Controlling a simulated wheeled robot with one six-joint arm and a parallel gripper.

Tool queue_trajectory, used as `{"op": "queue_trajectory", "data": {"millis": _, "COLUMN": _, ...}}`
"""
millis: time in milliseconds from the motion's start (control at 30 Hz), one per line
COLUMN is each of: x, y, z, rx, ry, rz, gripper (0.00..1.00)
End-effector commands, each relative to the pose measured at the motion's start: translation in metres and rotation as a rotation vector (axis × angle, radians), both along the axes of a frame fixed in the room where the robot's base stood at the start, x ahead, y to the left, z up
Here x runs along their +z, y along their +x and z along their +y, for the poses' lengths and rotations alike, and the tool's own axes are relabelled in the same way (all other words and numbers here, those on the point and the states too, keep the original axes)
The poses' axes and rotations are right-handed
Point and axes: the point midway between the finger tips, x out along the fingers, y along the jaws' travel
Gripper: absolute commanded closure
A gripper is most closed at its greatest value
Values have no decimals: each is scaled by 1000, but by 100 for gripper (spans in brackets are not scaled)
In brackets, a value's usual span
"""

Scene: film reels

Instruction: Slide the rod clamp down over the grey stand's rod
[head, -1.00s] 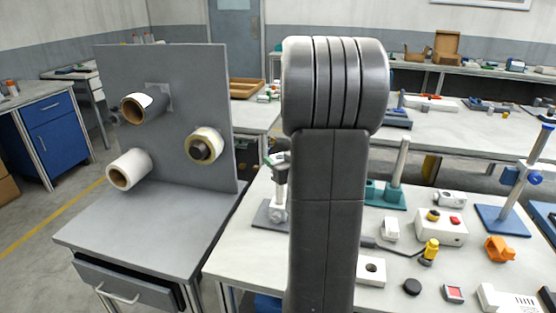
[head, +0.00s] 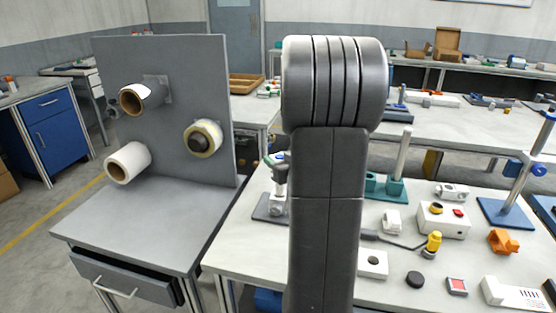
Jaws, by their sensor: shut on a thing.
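The grey stand (head: 266,211) is on the near table, just left of my arm. Its base and a light upright part (head: 280,180) show, partly covered by my arm. Small dark and greenish parts show near the top of that upright; I cannot tell whether they belong to a clamp or to my gripper. My gripper itself is not clearly visible, being hidden behind my upright arm link. The rod clamp cannot be made out with certainty.
A teal stand (head: 386,188) with a light rod stands right of my arm. A blue stand (head: 506,212) is farther right. An orange clamp (head: 503,241), a control box (head: 442,218) and a yellow-tipped cable (head: 433,243) lie nearby. A grey panel (head: 180,90) rises at left.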

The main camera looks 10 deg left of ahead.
Motion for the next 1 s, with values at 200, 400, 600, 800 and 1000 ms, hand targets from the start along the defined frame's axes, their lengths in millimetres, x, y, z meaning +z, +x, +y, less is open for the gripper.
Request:
{"op": "queue_trajectory", "data": {"millis": 200, "x": -14, "y": 0, "z": 0, "rx": 0, "ry": 0, "rz": 0, "gripper": 87}}
{"op": "queue_trajectory", "data": {"millis": 400, "x": -24, "y": 0, "z": 0, "rx": 0, "ry": 0, "rz": 0, "gripper": 87}}
{"op": "queue_trajectory", "data": {"millis": 600, "x": -34, "y": 0, "z": 0, "rx": 0, "ry": 0, "rz": 0, "gripper": 87}}
{"op": "queue_trajectory", "data": {"millis": 800, "x": -44, "y": 0, "z": 0, "rx": 0, "ry": 1, "rz": 1, "gripper": 87}}
{"op": "queue_trajectory", "data": {"millis": 1000, "x": -45, "y": 0, "z": 0, "rx": 0, "ry": 0, "rz": 0, "gripper": 87}}
